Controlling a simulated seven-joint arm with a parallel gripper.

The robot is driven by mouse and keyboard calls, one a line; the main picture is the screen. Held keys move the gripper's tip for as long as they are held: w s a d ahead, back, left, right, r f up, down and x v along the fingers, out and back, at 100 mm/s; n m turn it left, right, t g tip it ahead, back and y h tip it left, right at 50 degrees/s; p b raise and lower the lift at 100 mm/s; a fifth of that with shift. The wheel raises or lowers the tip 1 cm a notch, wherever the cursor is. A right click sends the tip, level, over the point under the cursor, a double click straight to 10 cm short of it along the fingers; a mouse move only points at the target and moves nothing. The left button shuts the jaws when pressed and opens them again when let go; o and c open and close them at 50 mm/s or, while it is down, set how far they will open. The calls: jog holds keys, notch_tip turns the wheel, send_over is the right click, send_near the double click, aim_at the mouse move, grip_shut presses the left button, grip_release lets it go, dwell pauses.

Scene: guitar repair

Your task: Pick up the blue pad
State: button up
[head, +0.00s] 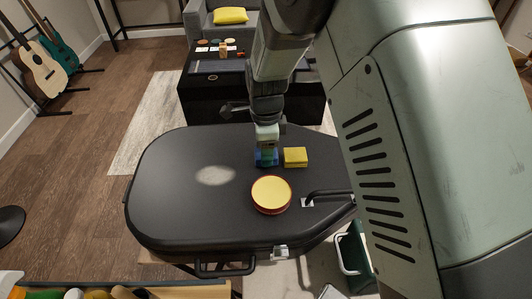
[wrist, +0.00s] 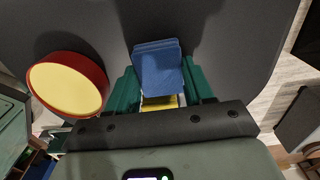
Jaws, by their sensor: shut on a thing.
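The blue pad (wrist: 158,66) is a small squarish block in the wrist view, between the two green fingers of my gripper (wrist: 162,88). In the head view the blue pad (head: 267,158) shows low at the tip of my gripper (head: 267,150), over the black guitar case. The gripper is shut on the pad. A small gap between pad and case cannot be ruled out. A yellow pad (head: 295,157) lies just right of the gripper on the case; part of something yellow (wrist: 160,102) shows behind the blue pad in the wrist view.
A round red tin with a yellow top (head: 271,194) stands on the case in front of the gripper. The case (head: 165,215) has a handle (head: 330,193) at right. Its left side is clear. A black table (head: 205,100) with small items stands behind.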

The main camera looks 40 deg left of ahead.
notch_tip(320, 180, up, 10)
jog(key=o, duration=0.5)
jog(key=c, duration=0.4)
jog(key=s+a+f+n, duration=0.3)
jog(key=s+n, duration=0.8)
jog(key=n, duration=0.7)
jog(key=shift+w+a+f, duration=0.1)
jog(key=shift+f, duration=1.2)
jog(key=shift+a+f, duration=0.1)
jog(key=shift+f, duration=1.15)
